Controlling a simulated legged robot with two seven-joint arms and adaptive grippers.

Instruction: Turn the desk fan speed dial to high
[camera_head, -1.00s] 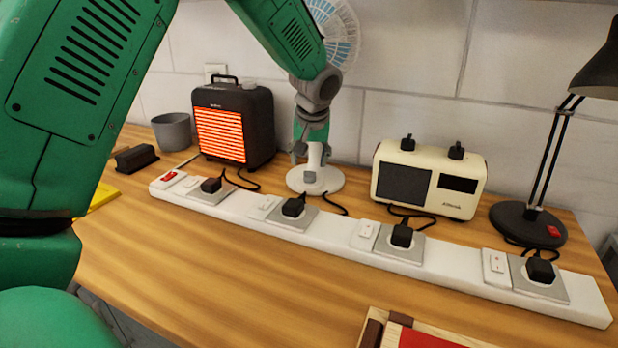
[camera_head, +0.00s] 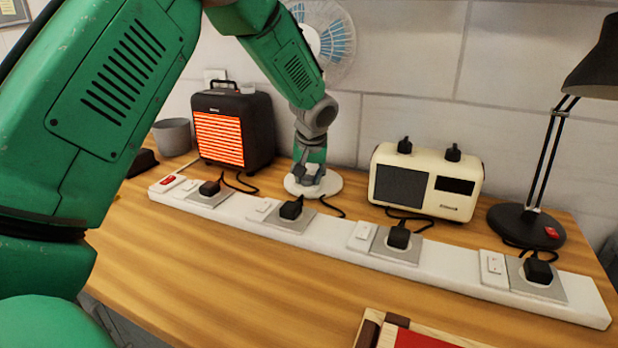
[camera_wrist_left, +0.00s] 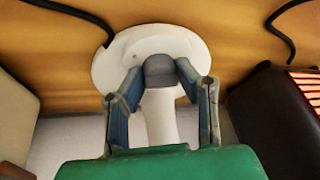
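The desk fan (camera_head: 333,40) stands against the back wall, its head and pole largely behind my left arm. Its round white base (camera_head: 331,184) shows around my left gripper (camera_head: 308,182), which points down in front of the pole. In the left wrist view, a grey rounded dial (camera_wrist_left: 160,70) sits on the white base (camera_wrist_left: 197,48). The two fingers of my left gripper (camera_wrist_left: 160,72) are apart, one on each side of the dial; I cannot tell whether they touch it. The dial is hidden in the head view. My right gripper is not in view.
A heater (camera_head: 258,130) glows left of the fan and a cream appliance (camera_head: 426,180) stands to the right. A long white power strip (camera_head: 335,228) with several plugs runs in front. A black lamp (camera_head: 527,225) is far right. The front wood is mostly clear.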

